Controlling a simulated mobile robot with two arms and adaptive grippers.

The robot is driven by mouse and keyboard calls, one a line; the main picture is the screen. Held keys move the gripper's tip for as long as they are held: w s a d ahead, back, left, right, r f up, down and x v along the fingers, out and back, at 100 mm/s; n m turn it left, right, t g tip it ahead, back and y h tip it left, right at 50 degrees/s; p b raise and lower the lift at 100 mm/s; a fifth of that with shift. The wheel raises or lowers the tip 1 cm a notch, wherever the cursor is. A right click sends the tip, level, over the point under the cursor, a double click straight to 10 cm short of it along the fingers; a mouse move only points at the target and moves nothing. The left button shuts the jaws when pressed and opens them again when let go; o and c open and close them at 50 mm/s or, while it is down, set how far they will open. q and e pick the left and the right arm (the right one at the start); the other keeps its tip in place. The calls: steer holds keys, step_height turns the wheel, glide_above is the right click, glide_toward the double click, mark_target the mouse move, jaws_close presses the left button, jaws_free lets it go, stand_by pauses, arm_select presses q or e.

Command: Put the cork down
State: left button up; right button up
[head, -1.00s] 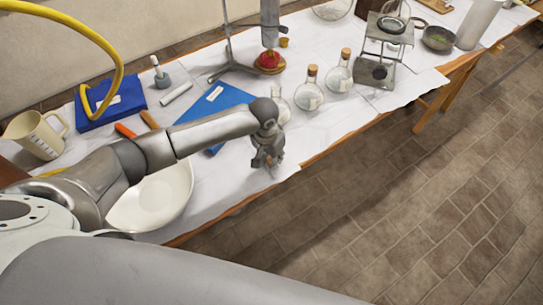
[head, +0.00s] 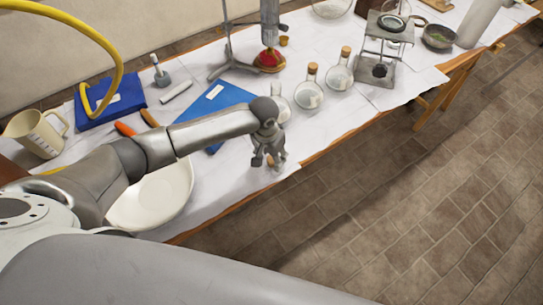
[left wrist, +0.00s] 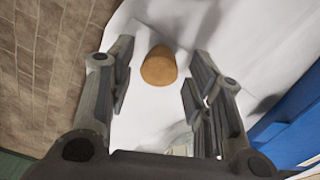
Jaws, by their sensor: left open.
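The cork (left wrist: 159,66) is a small tan-brown plug on the white table covering, seen in the left wrist view between and just beyond my left fingertips. My left gripper (left wrist: 158,78) is open, with a finger on either side of the cork and visible gaps between. In the head view my left gripper (head: 269,162) is low over the front edge of the table, and the cork is hard to make out there. My right gripper is not in view.
Glass flasks (head: 308,96) stand just behind and right of my gripper, two of them corked. A blue folder (head: 222,99) lies behind my forearm, and a white bowl (head: 150,200) sits left of the gripper. The table's front edge is close; the floor lies beyond.

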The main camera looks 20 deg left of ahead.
mark_target(268, 162)
arm_select(q)
step_height(268, 162, up, 12)
steer(key=s, duration=0.1)
steer(key=shift+a, duration=0.3)
steer(key=shift+s+f, duration=0.1)
stand_by(0.3)
